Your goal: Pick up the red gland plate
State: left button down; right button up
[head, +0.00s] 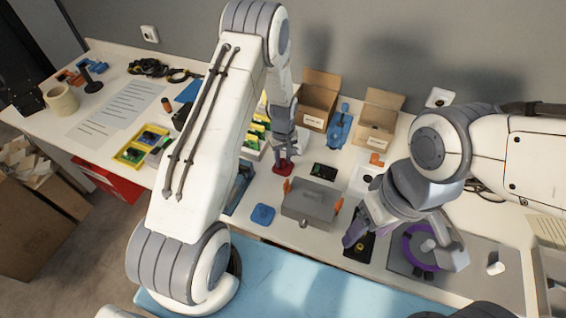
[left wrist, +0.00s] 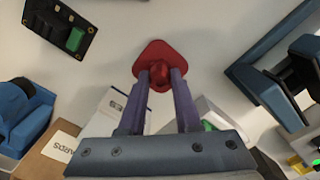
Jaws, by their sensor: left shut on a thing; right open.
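The red gland plate (head: 281,170) is at the middle of the bench, below my left gripper (head: 286,152). In the left wrist view the plate (left wrist: 154,51) is a rounded flat piece with a raised red knob. The two purple fingers of my left gripper (left wrist: 159,76) are shut on that knob. I cannot tell whether the plate touches the bench or is slightly above it. My right gripper (head: 404,248) is open and empty at the right, over the front part of the bench.
A grey box with orange latches (head: 311,203) stands just in front of the plate. A blue piece (head: 263,214) lies left of it. A black-and-green board (head: 323,171) lies to the right. Open cartons (head: 319,96) and a blue device (head: 340,127) stand behind.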

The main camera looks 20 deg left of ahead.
aim_at(284, 160)
pick_arm(q)
jog(key=shift+r, duration=0.15)
notch_tip(284, 160, up, 4)
jog(key=shift+d+b, duration=0.15)
jog(key=shift+b, duration=0.5)
jog(key=s+d+r+b, duration=0.2)
jog(key=d+r, duration=0.4)
jog(key=d, duration=0.5)
jog(key=shift+r, duration=0.35)
jog(key=shift+r, duration=0.1)
